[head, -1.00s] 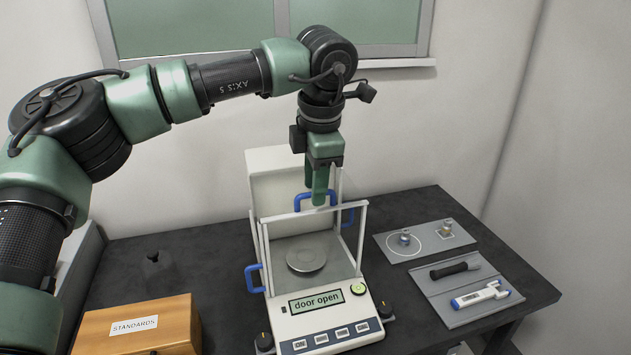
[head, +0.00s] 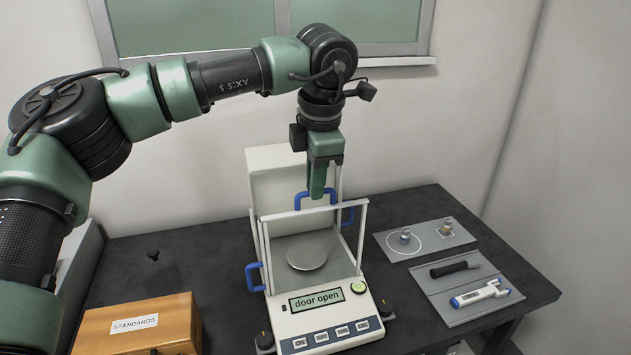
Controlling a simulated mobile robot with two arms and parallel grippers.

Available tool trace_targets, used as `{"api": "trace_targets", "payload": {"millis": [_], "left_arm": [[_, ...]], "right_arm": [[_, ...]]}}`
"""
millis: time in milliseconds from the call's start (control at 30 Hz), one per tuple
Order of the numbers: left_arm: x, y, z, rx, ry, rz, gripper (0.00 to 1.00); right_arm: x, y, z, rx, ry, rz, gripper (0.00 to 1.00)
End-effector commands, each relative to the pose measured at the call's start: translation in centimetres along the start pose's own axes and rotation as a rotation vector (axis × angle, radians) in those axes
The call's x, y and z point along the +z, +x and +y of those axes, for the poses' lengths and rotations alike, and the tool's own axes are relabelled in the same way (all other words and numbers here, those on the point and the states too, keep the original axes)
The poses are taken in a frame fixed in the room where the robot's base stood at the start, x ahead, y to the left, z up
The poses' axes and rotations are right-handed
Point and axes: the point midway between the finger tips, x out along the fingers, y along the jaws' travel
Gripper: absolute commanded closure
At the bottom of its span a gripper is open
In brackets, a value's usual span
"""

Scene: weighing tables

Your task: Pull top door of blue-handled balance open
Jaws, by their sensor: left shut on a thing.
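The blue-handled balance (head: 328,317) stands on the dark table, and its display reads "door open". It has a blue top handle (head: 301,198), a blue left handle (head: 252,278) and a blue right handle (head: 349,215). The top handle lies toward the back, by the tall white rear column (head: 279,165). My left gripper (head: 317,194) points down and is shut on the top handle, covering part of it. The round pan (head: 307,257) inside the chamber is empty. My right gripper is not in view.
A wooden box labelled STANDARDS (head: 136,330) stands at the front left. A small dark weight-like object (head: 154,267) is behind it. To the right, a grey mat (head: 399,253) holds small weights, and a tray (head: 440,295) holds a dark tool and a white-blue pen-like device.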

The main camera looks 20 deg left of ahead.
Motion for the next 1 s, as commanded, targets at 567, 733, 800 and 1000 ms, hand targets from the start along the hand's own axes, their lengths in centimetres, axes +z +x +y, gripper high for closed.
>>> {"api": "trace_targets", "payload": {"millis": [567, 733, 800, 1000], "left_arm": [[0.1, 0.0, 0.0, 0.000, 0.000, -0.002, 1.00], [0.1, 0.0, 0.0, 0.000, 0.000, -0.002, 1.00], [0.1, -0.1, 0.2, 0.000, 0.000, -0.002, 1.00], [0.1, 0.1, 4.0, -0.004, -0.006, -0.002, 1.00]], "right_arm": [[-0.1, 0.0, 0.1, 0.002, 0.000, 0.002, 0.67], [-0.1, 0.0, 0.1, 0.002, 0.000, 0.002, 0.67], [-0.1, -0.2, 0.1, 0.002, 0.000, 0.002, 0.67], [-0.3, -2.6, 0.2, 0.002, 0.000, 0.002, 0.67]]}}
